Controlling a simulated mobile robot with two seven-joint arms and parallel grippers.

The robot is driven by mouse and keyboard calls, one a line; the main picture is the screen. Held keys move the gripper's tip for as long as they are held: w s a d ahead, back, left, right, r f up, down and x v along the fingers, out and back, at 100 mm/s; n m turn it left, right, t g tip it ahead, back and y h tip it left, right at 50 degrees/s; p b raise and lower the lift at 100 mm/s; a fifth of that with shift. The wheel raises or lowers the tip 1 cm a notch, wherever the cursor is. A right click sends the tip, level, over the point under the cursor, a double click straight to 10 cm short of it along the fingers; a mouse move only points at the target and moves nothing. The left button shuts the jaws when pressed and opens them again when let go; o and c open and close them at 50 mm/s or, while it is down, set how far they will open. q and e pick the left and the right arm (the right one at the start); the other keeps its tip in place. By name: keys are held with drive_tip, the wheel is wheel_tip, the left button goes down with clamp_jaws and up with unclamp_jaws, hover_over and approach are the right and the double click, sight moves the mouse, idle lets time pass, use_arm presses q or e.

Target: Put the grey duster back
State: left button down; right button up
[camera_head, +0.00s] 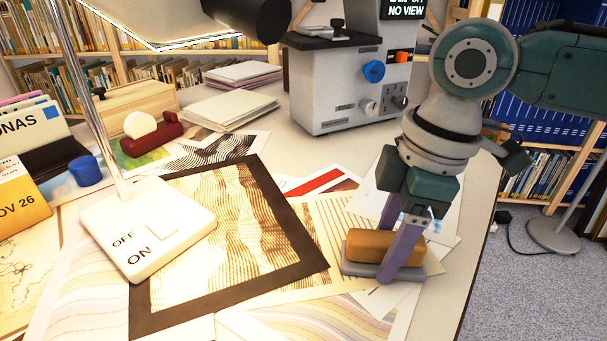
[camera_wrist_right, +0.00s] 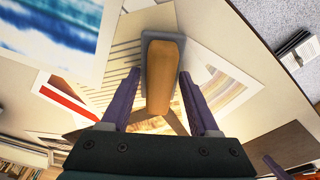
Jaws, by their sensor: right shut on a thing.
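The grey duster (camera_head: 365,245) has an orange-brown wooden block on a grey pad. It is at the right front of the table, over the loose prints, pad side down. I cannot tell whether it touches the paper. My right gripper (camera_head: 388,248) comes down over it from above, with its purple fingers on either side of the wooden block, shut on it. In the right wrist view the duster (camera_wrist_right: 160,65) lies lengthwise between the fingers, its far end reaching beyond the tips.
A dark-framed print (camera_head: 296,230) lies left of the duster. The lamp's white ON/OFF base (camera_head: 148,228) stands on its left side. A grey machine (camera_head: 345,85) with knobs stands behind. A red stapler-like object (camera_head: 150,138) and blue cap (camera_head: 85,171) are at left. The table's right edge is close.

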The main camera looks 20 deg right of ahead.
drive_tip(key=o, duration=1.2)
use_arm(q)
wheel_tip(320, 180, up, 4)
drive_tip(key=p, duration=0.4)
use_arm(e)
wheel_tip(320, 180, up, 12)
drive_tip(key=d, duration=0.1)
use_arm(q)
drive_tip(key=shift+w+d, duration=0.1)
use_arm(e)
drive_tip(key=s+a+f+m, duration=0.1)
drive_tip(key=s+a+f, duration=0.1)
drive_tip(key=s+a, duration=0.1)
drive_tip(key=s+a+f+m+t+y, duration=0.1)
drive_tip(key=s+a+f, duration=0.1)
drive_tip(key=a, duration=0.1)
drive_tip(key=s+a+f+m+t, duration=0.1)
drive_tip(key=s+a+f, duration=0.2)
drive_tip(key=a, duration=0.1)
drive_tip(key=shift+s, duration=0.35)
drive_tip(key=s+d+f+m+h, duration=0.1)
drive_tip(key=s+d+m+h, duration=0.1)
drive_tip(key=s+d+m, duration=0.3)
drive_tip(key=shift+s+d+m+t, duration=0.35)
drive_tip(key=shift+s+m, duration=0.55)
drive_tip(key=shift+s, duration=0.25)
